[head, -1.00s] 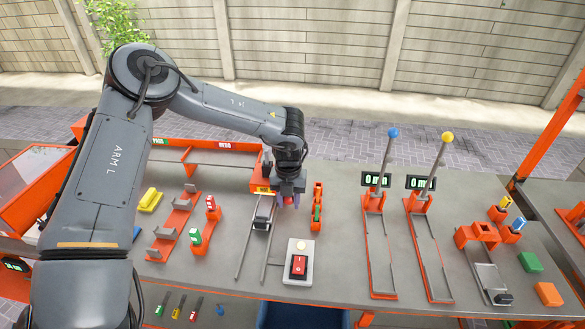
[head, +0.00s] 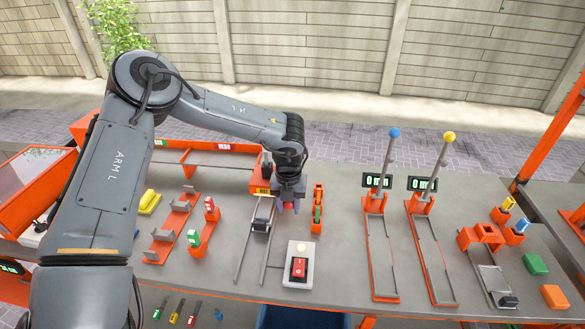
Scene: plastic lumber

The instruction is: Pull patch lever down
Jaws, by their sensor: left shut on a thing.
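My left gripper (head: 288,206) points down over the middle of the bench. It is shut on a small red knob (head: 290,204), which shows between its fingertips. The gripper hides most of whatever carries the knob, so I cannot tell the lever's angle. Just left of it is a dark grey block (head: 263,213) on two thin rails. Farther right stand two tall levers, one with a blue ball (head: 394,132) and one with a yellow ball (head: 449,137), both upright with a slight tilt. My right gripper is not in view.
A red rocker switch (head: 299,267) on a pale box stands in front of the gripper. An orange holder (head: 317,210) is close to its right. Orange racks (head: 172,228) stand at left. Bare bench (head: 342,215) lies between the holder and the tall levers.

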